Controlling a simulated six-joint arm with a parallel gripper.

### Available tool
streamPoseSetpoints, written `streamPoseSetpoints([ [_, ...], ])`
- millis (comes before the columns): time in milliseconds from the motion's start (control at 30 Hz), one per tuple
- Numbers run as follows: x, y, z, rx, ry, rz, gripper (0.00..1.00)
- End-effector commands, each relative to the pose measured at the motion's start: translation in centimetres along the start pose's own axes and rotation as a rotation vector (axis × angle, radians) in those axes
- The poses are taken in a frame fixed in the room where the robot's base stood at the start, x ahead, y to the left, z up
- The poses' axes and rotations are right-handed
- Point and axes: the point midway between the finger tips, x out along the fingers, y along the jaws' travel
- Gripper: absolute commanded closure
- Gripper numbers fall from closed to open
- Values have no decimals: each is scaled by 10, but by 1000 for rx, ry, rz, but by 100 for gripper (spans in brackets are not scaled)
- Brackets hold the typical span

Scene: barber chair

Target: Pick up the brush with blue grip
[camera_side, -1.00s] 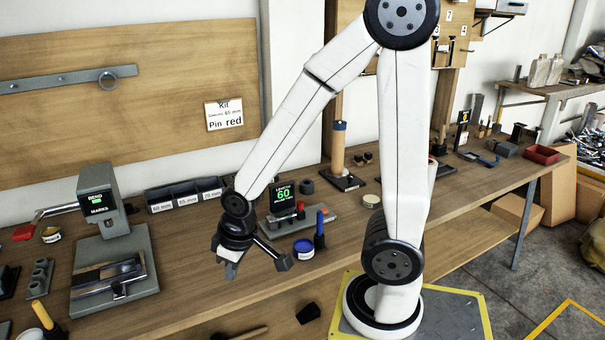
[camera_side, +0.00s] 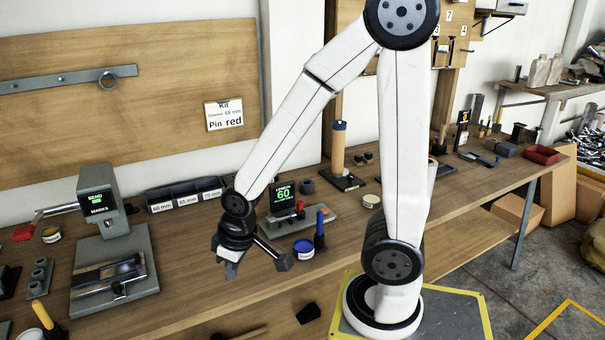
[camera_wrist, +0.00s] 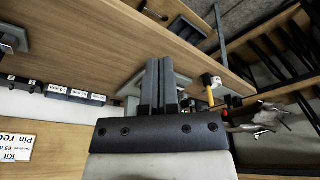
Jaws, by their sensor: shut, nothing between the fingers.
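A slim upright item with a blue upper part (camera_side: 320,222) and a dark lower part stands on the bench in the side view. It is the likeliest brush with blue grip, but its bristles cannot be made out. My gripper (camera_side: 230,270) hangs over the bench to its left, apart from it, pointing down. In the wrist view my gripper (camera_wrist: 160,64) shows its two fingers close together with nothing held. I cannot pick out the blue grip in the wrist view.
A round blue-topped tin (camera_side: 304,246) sits just left of the blue item. A display unit (camera_side: 283,195) with a red-handled part stands behind. A grey bending machine (camera_side: 112,265) is at the left. Labelled bins (camera_side: 185,195) line the wall.

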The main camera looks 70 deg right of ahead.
Motion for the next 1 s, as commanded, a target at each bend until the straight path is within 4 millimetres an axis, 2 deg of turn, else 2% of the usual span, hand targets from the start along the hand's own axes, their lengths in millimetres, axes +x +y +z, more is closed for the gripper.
streamPoseSetpoints([
  [33, 0, 0, 0, 0, 0, 0, 84],
  [200, 0, 0, 0, 0, 0, 0, 32],
  [533, 0, 1, 0, 5, 0, 1, 32],
  [667, 1, 7, -4, 43, -5, 6, 32],
  [867, 5, 37, -14, 215, -24, 28, 32],
  [1000, 9, 72, -22, 409, -45, 52, 32],
])
